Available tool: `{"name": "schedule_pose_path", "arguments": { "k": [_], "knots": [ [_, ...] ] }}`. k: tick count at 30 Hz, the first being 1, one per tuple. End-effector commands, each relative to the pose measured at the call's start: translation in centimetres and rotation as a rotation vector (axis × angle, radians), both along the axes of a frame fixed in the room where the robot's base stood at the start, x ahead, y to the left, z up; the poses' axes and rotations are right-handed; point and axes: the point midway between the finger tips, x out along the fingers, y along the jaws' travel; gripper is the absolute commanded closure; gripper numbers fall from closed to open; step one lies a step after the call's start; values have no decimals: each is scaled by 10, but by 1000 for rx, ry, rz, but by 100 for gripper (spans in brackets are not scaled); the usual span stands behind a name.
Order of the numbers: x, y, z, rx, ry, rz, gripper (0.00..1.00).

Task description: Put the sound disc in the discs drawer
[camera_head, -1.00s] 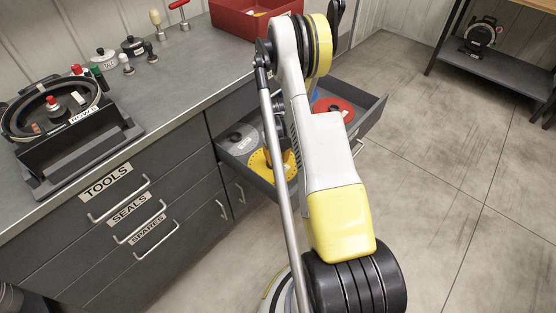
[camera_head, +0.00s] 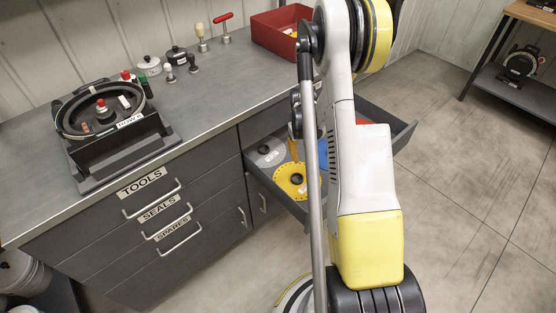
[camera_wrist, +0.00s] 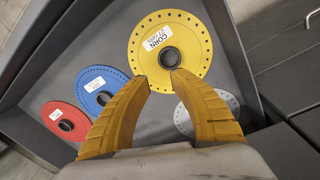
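The discs drawer (camera_head: 403,137) is pulled open, with several discs lying in it. A yellow disc (camera_wrist: 198,32) labelled CORN lies flat on the drawer floor; it also shows in the head view (camera_head: 286,190). My gripper (camera_wrist: 161,78) is over the yellow disc, its orange fingertips apart beside the dark hub with nothing seen between them. A grey disc (camera_wrist: 228,101) is partly hidden by the right finger. A blue disc (camera_wrist: 87,82) and a red disc (camera_wrist: 53,122) lie to the left. No disc in view is marked as sound.
A seed meter (camera_head: 70,115) on a black stand is on the counter (camera_head: 215,105). Jars, small tools and a red bin (camera_head: 272,32) stand behind it. Closed drawers (camera_head: 120,220) labelled TOOLS, SEALS and SPARES are at left.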

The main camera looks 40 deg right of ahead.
Motion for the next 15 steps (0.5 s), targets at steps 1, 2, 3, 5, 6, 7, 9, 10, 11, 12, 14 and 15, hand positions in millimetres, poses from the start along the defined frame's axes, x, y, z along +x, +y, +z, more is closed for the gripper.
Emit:
{"name": "schedule_pose_path", "arguments": {
  "k": [1,2,3,5,6,7,9,10,11,12,14,15],
  "knots": [
    [2,3,6,-2,-5,4,73],
    [3,6,12,-5,-11,9,73],
    [6,12,23,-10,-22,16,73],
    [11,25,47,-19,-43,32,73],
    [14,36,66,-26,-63,46,73],
    [16,46,81,-31,-81,57,73],
    [17,71,118,-45,-123,82,73],
    [17,82,133,-50,-143,94,73],
    [15,93,148,-54,-162,105,73],
    [13,108,166,-60,-188,119,73],
    [6,130,192,-67,-227,141,73],
    [1,145,207,-71,-253,157,73]
  ]
}}
